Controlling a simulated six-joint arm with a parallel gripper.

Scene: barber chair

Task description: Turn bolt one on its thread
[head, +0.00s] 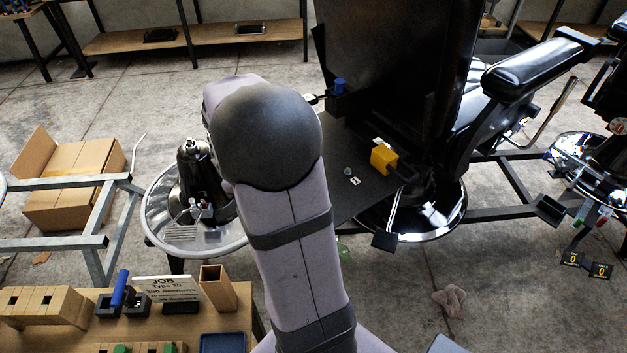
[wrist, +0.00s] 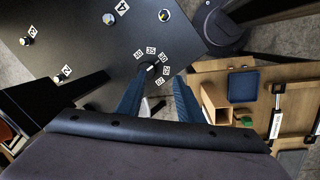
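A black plate (head: 350,142) is fixed at the back of the barber chair; it fills the upper left of the wrist view (wrist: 75,45). One small dark bolt head (wrist: 149,68) has an arc of white number tags (wrist: 151,50) around it. I take it for bolt one, but its own number does not show. Other bolts (wrist: 108,18) stand on the plate, with tags such as 4 (wrist: 122,7) and 2 (wrist: 66,71). My gripper (wrist: 157,84) has two blue fingers apart, just below the dial bolt in the wrist view. Contact cannot be told. In the head view my arm hides it.
A yellow block (head: 383,157) sits at the plate's right side. The wooden bench (head: 225,325) at lower left carries a JOB sign (head: 165,290), an open wooden box (head: 218,288) and a blue tray (head: 222,343). The chair (head: 400,60) stands close behind the plate.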

